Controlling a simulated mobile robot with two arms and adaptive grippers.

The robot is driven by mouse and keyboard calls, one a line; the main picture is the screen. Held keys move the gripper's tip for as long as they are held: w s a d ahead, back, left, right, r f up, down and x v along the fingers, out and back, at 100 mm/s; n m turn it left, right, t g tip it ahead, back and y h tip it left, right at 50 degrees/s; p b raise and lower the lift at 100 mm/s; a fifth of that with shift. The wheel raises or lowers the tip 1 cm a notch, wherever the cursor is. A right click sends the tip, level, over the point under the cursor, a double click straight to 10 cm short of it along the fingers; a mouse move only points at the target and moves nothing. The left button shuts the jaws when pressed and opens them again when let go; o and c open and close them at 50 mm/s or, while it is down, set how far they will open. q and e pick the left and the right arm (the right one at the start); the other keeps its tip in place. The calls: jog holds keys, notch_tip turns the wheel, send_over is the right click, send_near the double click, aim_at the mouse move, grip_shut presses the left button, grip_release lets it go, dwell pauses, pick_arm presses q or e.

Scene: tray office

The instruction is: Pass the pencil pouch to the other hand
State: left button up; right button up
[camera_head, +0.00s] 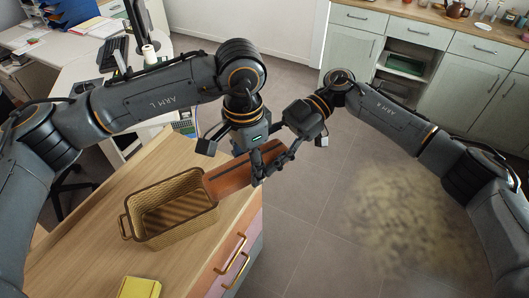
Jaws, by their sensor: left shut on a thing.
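The brown pencil pouch (228,177) is held tilted in the air above the right edge of the wooden cabinet top, its lower left end close to the wicker basket's rim. My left gripper (257,172) points down and is shut on the pouch near its right part. My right gripper (284,157) comes in from the right, its fingers close to the pouch's right end. The two grippers overlap in the picture, so I cannot tell whether the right fingers are open or closed on the pouch.
The wicker basket (131,226) stands on the wooden cabinet top (88,248), with a yellow object (138,288) in front of it. A white desk (70,72) with a keyboard is at the back left. Green cabinets (462,82) line the back right. The floor (320,215) between is clear.

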jog(key=c, duration=0.3)
pick_arm(q)
jog(key=o, duration=1.3)
pick_arm(e)
jog(key=shift+c, duration=0.2)
pick_arm(q)
jog(key=shift+o, duration=0.2)
jog(key=shift+r, duration=0.1)
